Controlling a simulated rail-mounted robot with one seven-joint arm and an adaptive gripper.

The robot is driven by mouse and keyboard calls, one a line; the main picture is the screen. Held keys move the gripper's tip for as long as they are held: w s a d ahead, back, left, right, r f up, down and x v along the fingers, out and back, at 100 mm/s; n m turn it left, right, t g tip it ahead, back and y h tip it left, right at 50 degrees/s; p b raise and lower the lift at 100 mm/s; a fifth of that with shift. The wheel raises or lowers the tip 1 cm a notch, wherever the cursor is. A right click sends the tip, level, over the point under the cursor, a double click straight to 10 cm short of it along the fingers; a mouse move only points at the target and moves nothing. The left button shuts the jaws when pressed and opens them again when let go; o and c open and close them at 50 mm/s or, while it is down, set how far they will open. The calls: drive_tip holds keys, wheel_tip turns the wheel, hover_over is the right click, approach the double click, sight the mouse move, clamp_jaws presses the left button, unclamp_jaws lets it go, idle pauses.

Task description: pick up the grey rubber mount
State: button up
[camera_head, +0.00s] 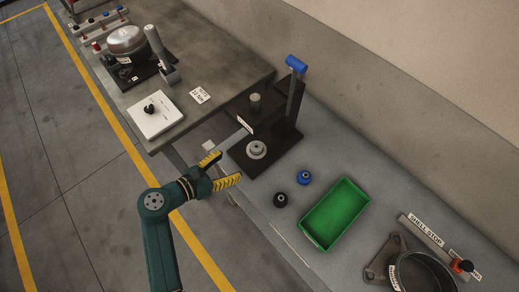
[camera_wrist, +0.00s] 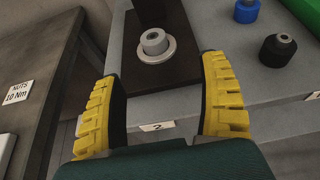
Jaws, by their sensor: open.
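A grey round mount (camera_head: 257,148), with a small collar and a hole at its top, sits on the dark base plate (camera_head: 243,165) of a press stand. In the wrist view the grey mount (camera_wrist: 154,43) stands on a wider pale disc, beyond the fingertips and between them. My gripper (camera_head: 222,169) is open and empty, to the left of the plate and apart from the mount. In the wrist view its yellow ribbed fingers (camera_wrist: 160,90) are spread wide, with a label on the bench edge showing between them.
A black mount (camera_head: 280,200) and a blue mount (camera_head: 304,177) stand right of the plate, beside a green tray (camera_head: 335,214). The press column (camera_head: 294,103) with a blue handle rises behind the plate. A darker table (camera_head: 205,75) adjoins at the upper left.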

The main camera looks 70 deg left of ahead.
sight(255, 147)
drive_tip(key=b+x, duration=0.1)
drive_tip(key=x, duration=0.6)
drive_tip(key=shift+a, duration=0.15)
drive_tip(key=b+x, duration=0.1)
drive_tip(key=x, duration=0.1)
drive_tip(key=a+b+x, duration=0.1)
drive_tip(key=x, duration=0.2)
drive_tip(key=shift+w, duration=0.1)
drive_tip(key=shift+r, duration=0.1)
drive_tip(key=c, duration=1.3)
